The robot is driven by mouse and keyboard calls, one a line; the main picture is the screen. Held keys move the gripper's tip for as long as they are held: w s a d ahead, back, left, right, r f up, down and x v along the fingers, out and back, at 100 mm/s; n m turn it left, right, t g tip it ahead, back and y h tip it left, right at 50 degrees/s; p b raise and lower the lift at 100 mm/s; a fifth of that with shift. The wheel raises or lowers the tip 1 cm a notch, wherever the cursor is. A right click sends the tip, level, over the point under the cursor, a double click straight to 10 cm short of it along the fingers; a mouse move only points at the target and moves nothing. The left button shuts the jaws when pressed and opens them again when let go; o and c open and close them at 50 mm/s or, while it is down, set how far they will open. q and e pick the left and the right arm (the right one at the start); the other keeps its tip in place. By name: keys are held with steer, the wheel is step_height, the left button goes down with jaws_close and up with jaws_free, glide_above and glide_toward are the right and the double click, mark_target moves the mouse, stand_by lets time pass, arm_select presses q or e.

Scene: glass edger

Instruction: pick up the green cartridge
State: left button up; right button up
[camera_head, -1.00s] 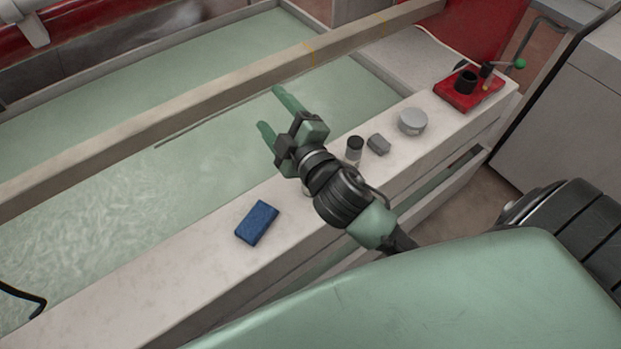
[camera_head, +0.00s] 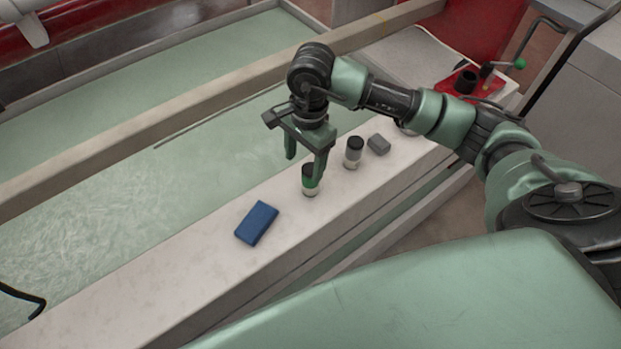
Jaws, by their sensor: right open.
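The green cartridge (camera_head: 310,182) stands upright on the pale ledge (camera_head: 205,275). It has a dark top, a green band and a whitish lower part. My right gripper (camera_head: 304,166) is open and points down over the far side of the ledge. One green finger is in front of or beside the cartridge's top, and the other is to its left, over the trough side. I cannot tell whether a finger touches the cartridge. My left gripper is not in view.
A similar dark-topped cartridge (camera_head: 353,152) stands just right of the green one, with a grey block (camera_head: 378,145) beyond it. A blue block (camera_head: 257,223) lies to the left. A red fixture (camera_head: 470,88) sits at the ledge's far end. The front-left ledge is clear.

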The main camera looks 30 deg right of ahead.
mark_target(310, 168)
steer(key=shift+w+d+h, duration=0.1)
steer(key=shift+d+h, duration=0.2)
steer(key=shift+d, duration=0.55)
steer(key=shift+d+f, duration=0.2)
steer(key=shift+f, duration=0.15)
steer(key=f, duration=0.3)
steer(key=f+p, duration=0.1)
steer(key=f, duration=0.2)
steer(key=shift+w+a+f, duration=0.15)
steer(key=shift+w+f, duration=0.05)
steer(key=shift+f, duration=0.2)
jaws_close()
steer(key=shift+r, duration=0.1)
